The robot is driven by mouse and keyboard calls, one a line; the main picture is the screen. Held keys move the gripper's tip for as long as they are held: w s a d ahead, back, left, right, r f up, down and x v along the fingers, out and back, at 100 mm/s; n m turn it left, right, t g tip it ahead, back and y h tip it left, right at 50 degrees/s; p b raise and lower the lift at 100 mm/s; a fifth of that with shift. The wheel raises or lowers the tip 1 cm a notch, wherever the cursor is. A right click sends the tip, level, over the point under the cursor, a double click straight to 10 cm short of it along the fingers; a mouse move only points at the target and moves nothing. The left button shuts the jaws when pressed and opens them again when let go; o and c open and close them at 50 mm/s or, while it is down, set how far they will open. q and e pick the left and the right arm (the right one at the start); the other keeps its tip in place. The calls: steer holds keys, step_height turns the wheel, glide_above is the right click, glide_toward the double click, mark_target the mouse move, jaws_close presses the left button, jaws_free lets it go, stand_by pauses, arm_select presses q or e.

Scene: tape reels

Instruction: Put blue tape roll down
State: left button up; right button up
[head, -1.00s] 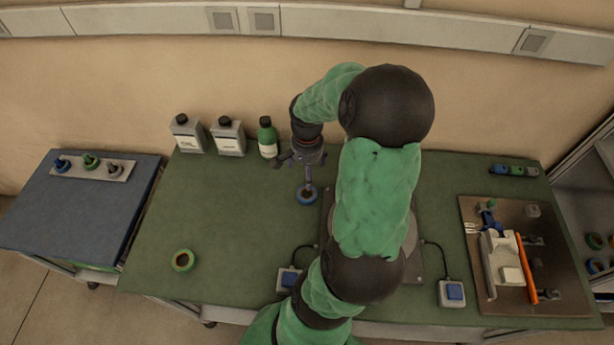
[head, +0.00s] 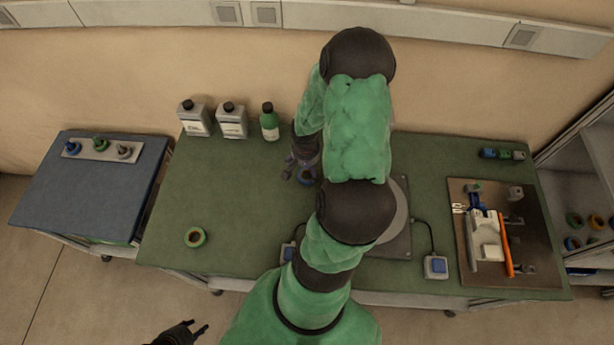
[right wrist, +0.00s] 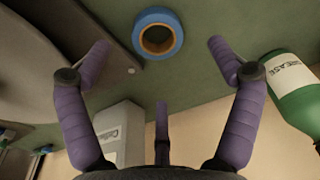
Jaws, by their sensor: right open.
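The blue tape roll (right wrist: 137,32) lies flat on the green table (right wrist: 210,15) in the right wrist view. In the head view the roll (head: 306,181) is partly hidden by my right gripper (head: 303,165). My right gripper, with purple fingers (right wrist: 158,46), is open and empty, its fingertips spread on either side of the roll's outline and apart from it. My left gripper (head: 199,328) is black, at the bottom edge of the head view, with its fingers apart and nothing between them.
A green bottle (head: 269,122) and two grey-white containers (head: 232,122) stand behind and left of the roll. A green tape roll (head: 195,237) lies at the table's front left. A grey round-plated base (head: 400,215) is to the right. The table's middle left is clear.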

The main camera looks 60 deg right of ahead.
mark_target(307, 177)
steer(key=shift+d+f+b, duration=0.15)
steer(key=shift+f+b, duration=0.3)
steer(key=shift+f, duration=1.25)
steer(key=shift+d+f+b, duration=0.15)
steer(key=shift+f+b, duration=0.3)
steer(key=shift+f, duration=1.25)
steer(key=c, duration=1.3)
steer(key=shift+r, duration=0.1)
steer(key=shift+r, duration=0.1)
